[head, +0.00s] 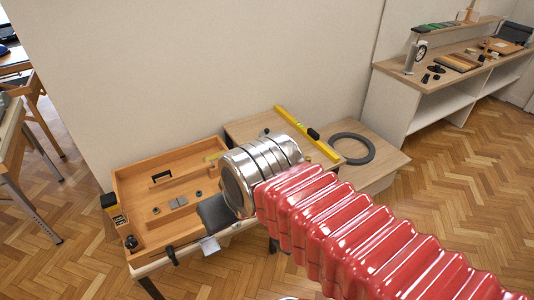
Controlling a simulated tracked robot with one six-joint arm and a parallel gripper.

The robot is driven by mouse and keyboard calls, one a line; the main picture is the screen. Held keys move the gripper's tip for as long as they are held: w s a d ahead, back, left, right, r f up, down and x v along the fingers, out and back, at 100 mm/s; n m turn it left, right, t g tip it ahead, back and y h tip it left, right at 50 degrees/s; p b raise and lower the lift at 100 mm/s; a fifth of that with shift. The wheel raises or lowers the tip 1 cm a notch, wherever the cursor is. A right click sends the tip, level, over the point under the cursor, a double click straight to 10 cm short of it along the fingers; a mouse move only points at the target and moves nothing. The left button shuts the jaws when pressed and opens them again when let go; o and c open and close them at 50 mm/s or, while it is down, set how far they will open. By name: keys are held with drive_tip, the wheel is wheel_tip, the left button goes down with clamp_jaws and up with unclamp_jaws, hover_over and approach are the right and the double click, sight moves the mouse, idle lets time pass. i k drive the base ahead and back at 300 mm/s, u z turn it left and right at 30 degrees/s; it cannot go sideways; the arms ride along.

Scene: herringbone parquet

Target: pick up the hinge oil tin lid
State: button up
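I cannot make out the hinge oil tin lid for certain. Small dark round things (156,210) and (198,193) lie in a shallow wooden tray (124,184) at the left, too small to identify. My red ribbed arm with its silver end section reaches from the lower right over the tray's right side. I cannot make out my gripper's fingers, and the arm hides what is behind it. A dark grey piece shows below the arm's silver end; I cannot tell what it is.
A yellow level (307,134) and a dark ring (351,148) lie on wooden surfaces right of the tray. A wall (200,70) rises behind. A workbench (420,90) with tools stands at the back right. Parquet floor (460,200) is clear at right.

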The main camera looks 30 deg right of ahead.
sight(266, 133)
drive_tip(key=z, duration=0.25)
drive_tip(key=i, duration=0.55)
drive_tip(key=z, duration=0.7)
drive_tip(key=i, duration=0.6)
drive_tip(key=z, duration=0.2)
